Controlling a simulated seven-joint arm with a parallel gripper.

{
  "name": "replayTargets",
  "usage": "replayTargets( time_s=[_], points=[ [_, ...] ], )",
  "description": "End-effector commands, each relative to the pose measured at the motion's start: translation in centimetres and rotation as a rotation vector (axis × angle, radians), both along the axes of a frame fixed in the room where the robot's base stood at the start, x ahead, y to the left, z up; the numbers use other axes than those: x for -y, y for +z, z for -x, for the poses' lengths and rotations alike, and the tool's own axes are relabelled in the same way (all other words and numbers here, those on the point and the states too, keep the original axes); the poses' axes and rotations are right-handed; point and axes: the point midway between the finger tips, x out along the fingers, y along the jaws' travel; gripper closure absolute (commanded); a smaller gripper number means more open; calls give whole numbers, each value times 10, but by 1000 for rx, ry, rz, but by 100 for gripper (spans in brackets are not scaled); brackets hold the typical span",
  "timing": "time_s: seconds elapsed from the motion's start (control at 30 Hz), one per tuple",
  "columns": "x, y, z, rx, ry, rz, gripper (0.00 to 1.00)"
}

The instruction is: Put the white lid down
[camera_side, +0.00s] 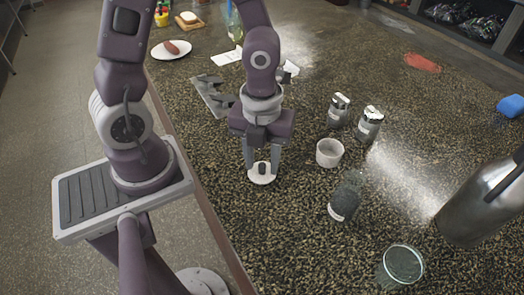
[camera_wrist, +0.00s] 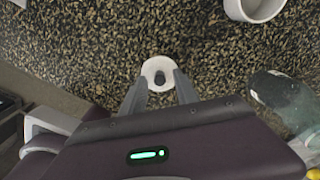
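The white lid (camera_side: 262,178) is a small round disc with a dark knob in its middle. It appears to lie flat on the speckled counter (camera_side: 300,215), near the counter's left edge in the side view. My gripper (camera_side: 262,167) points down over it, with one finger on each side of the knob. In the wrist view the white lid (camera_wrist: 149,67) shows between the fingertips of my gripper (camera_wrist: 160,77), with gaps between fingers and knob. The gripper is open and holds nothing. Whether the fingertips touch the lid's top is unclear.
A white cup (camera_side: 330,153) stands just right of my gripper. Two shakers (camera_side: 339,110) (camera_side: 369,125), a dark-filled jar (camera_side: 345,198), a glass (camera_side: 400,267) and a steel bottle (camera_side: 480,205) stand farther right. Dark grey metal pieces (camera_side: 212,95) lie behind. The counter in front is clear.

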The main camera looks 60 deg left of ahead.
Motion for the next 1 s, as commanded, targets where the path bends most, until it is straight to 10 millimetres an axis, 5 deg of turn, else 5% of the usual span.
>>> replayTargets(
  time_s=[0.4, 0.67, 0.83, 1.0],
  points=[
    [-1, 94, -2, 9, 5, -4, 63],
    [-2, 124, 3, 21, 93, -14, 63],
    [-16, 150, 22, 200, 829, -5, 63],
    [-28, 178, 49, 326, 1690, 264, 63]
  ],
)
